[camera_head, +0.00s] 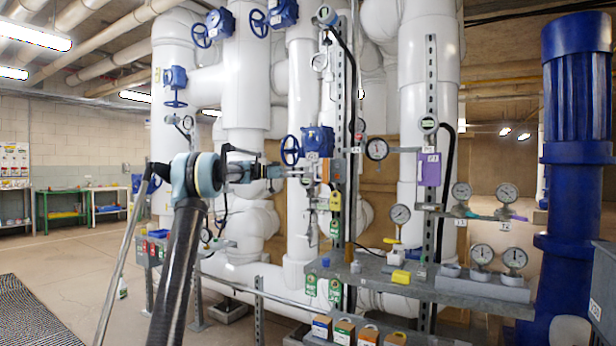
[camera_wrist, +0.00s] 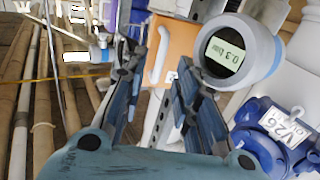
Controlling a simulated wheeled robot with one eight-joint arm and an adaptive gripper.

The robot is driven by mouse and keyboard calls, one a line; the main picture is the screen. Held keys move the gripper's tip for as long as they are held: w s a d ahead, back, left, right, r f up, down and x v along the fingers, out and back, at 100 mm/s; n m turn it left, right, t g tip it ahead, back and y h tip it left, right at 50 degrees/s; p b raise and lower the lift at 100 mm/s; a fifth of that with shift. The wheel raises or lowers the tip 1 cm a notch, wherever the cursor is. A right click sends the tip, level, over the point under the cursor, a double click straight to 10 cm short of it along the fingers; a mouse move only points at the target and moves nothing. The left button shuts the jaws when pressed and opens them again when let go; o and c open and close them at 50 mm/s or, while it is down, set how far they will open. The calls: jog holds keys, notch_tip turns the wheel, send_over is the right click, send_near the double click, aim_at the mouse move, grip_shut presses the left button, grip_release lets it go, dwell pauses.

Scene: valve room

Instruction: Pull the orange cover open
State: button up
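The orange cover (camera_wrist: 183,42) is a flat orange panel with a white curved handle (camera_wrist: 160,58), seen in the wrist view beyond my fingers. In the head view a small orange-brown face (camera_head: 338,171) shows on the upright metal post, just right of my gripper (camera_head: 308,172). In the wrist view my gripper (camera_wrist: 153,75) is open, its two dark blue fingers apart. The handle appears in the gap between them. I cannot tell whether it lies between the fingertips or just beyond, and no contact shows. The right finger hides part of the cover's lower area.
A round gauge reading 0.3 bar (camera_wrist: 225,52) stands close to the right finger. A blue valve body (camera_wrist: 265,135) is lower right. In the head view, a blue valve wheel (camera_head: 290,150) is close to my gripper, and a grey shelf (camera_head: 385,283) with gauges stands below.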

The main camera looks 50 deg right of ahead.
jog(key=v, duration=0.7)
jog(key=shift+w, duration=0.1)
jog(key=shift+c, duration=0.3)
